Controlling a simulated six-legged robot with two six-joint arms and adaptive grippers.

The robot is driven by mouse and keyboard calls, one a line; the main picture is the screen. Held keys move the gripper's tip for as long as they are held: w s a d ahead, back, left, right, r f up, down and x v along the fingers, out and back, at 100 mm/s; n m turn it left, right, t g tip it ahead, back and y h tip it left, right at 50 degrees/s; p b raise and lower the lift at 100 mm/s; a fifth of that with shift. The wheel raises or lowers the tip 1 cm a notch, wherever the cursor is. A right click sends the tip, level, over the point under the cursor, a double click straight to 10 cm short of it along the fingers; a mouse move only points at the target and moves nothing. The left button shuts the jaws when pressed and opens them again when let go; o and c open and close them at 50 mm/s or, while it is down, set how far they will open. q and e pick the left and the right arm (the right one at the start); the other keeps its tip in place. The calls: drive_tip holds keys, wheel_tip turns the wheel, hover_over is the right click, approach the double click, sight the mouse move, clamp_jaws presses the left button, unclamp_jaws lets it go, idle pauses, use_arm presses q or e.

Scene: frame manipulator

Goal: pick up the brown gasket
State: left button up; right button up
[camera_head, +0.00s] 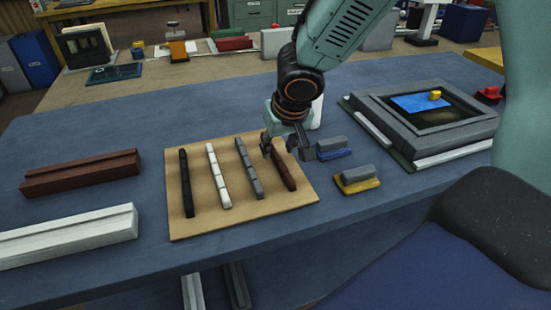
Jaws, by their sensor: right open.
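The brown gasket (285,175) is a thin dark strip, the rightmost of several strips on a tan board (240,215). My right gripper (286,152) is open, its fingers pointing down around the far end of the brown gasket. The fingers hide part of that end, and I cannot tell whether they touch it. My left gripper is not in view.
Grey (248,168), white (218,175) and black (186,183) strips lie left of the gasket. A blue-based block (334,153) and a yellow-based block (357,179) sit to the right, near a grey frame (450,142). Brown (80,172) and white (68,235) bars lie left.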

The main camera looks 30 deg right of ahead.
sight(276, 157)
drive_tip(key=x, duration=0.2)
drive_tip(key=shift+w+d+f+b, duration=0.1)
drive_tip(key=shift+f+b, duration=0.2)
drive_tip(key=shift+f, duration=0.05)
drive_tip(key=shift+w+f, duration=0.1)
drive_tip(key=shift+w, duration=0.1)
drive_tip(key=shift+s, duration=0.1)
drive_tip(key=c, duration=0.5)
clamp_jaws()
